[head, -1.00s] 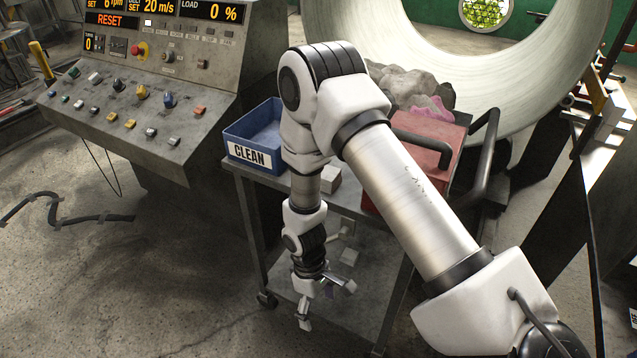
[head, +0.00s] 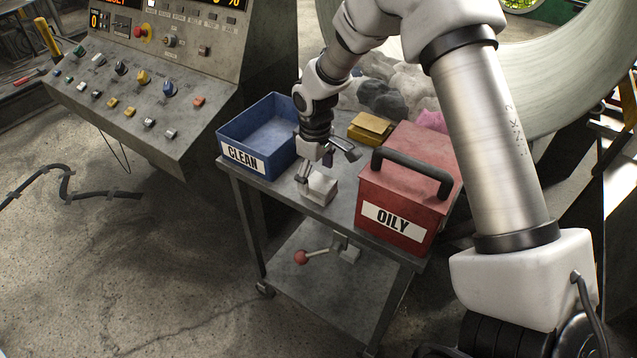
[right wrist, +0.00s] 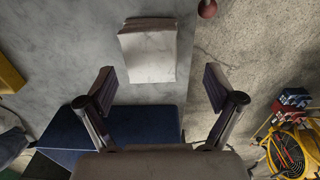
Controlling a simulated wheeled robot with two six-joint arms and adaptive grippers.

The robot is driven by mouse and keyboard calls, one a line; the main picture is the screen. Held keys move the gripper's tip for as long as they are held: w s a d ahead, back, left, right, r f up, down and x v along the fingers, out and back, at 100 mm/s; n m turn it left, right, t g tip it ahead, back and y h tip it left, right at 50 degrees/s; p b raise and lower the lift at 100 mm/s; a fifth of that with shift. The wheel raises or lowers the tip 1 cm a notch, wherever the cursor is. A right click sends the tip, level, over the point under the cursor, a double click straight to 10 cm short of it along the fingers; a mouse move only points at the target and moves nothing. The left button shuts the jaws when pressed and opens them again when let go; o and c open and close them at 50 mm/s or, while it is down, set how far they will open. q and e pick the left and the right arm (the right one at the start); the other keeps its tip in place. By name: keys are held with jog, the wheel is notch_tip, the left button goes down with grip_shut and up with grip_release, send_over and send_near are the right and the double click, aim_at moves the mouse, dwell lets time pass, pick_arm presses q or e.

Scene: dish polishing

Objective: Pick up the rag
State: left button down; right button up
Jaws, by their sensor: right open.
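A white folded rag (head: 319,188) lies on the top of the grey metal cart (head: 335,215), between the blue CLEAN bin and the red OILY box. My right gripper (head: 326,164) is just above and behind it, pointing down, and is open. In the right wrist view the rag (right wrist: 148,52) lies ahead of the open fingers (right wrist: 159,86), apart from them, and nothing is between the fingertips. My left gripper is not in view.
The blue CLEAN bin (head: 235,138) stands close left of my right gripper. The red OILY box (head: 401,186) with a dark handle stands on the right. A yellow folded stack (head: 370,128) and a heap of grey cloths (head: 385,97) lie behind. A control console (head: 140,105) is at left.

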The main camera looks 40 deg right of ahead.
aim_at(319, 183)
jog(key=f, duration=0.1)
jog(key=d+f, duration=0.1)
jog(key=f, duration=0.2)
jog(key=shift+w+d+f, duration=0.2)
jog(key=shift+d+f, duration=0.1)
jog(key=shift+d, duration=0.05)
jog(key=shift+s+a+r, duration=0.1)
jog(key=shift+a+r, duration=0.1)
jog(key=shift+a, duration=0.1)
jog(key=shift+a+r, duration=0.1)
jog(key=shift+a, duration=0.05)
jog(key=c, duration=0.6)
jog(key=shift+s, duration=0.1)
jog(key=c, duration=0.6)
jog(key=shift+c, duration=0.2)
